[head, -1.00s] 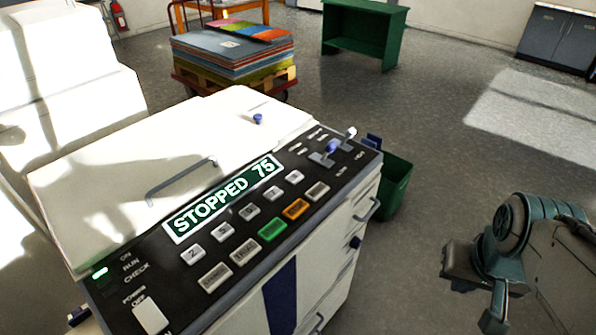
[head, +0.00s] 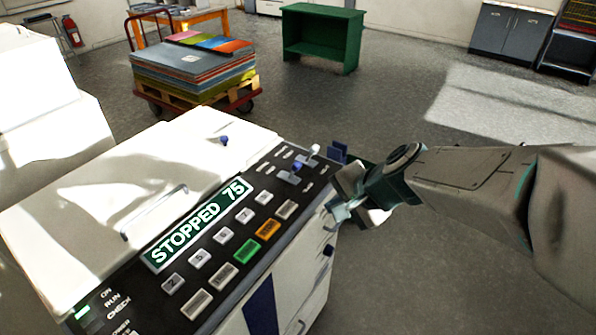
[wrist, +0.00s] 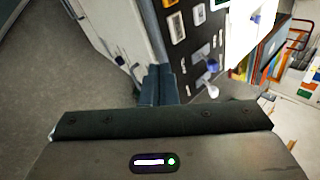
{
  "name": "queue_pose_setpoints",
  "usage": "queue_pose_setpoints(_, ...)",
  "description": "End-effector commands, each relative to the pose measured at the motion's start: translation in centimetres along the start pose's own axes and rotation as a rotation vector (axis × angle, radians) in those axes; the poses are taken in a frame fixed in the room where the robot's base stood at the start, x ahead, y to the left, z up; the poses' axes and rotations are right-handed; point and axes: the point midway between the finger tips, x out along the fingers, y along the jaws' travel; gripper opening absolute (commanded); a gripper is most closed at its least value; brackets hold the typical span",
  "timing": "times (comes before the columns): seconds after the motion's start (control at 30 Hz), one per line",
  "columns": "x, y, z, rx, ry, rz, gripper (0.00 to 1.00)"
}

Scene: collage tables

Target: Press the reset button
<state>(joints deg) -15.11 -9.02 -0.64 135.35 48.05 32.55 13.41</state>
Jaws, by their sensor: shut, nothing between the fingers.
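The machine's black control panel (head: 225,235) has a green display (head: 197,227) reading "STOPPED 75". Below it are a green button (head: 247,250), an orange button (head: 268,229) and several grey buttons, including one (head: 286,209) beyond the orange one. The button labels are too small to read, so I cannot tell which one is reset. My gripper (head: 338,211) is shut and empty, beside the panel's right edge and apart from the buttons. In the wrist view its closed fingers (wrist: 160,86) point toward the panel (wrist: 190,50).
Small levers with blue and white knobs (head: 297,167) stand at the panel's far right corner. A handle bar (head: 155,211) rises from the white lid. A cart with stacked coloured boards (head: 190,72) and a green shelf (head: 322,38) stand behind. The floor right of the machine is clear.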

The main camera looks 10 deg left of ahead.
Motion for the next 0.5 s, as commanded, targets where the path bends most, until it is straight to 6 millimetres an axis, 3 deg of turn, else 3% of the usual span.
queue_pose_setpoints(0.03,0.5,-2.3,0.2,0.088,-0.012,-0.032,0.00)
queue_pose_setpoints(0.2,3.6,-7.5,0.3,0.424,-0.017,-0.121,0.00)
queue_pose_setpoints(0.33,5.6,-9.7,0.4,0.637,-0.007,-0.148,0.00)
queue_pose_setpoints(0.5,7.4,-10.7,0.5,0.804,0.009,-0.157,0.00)
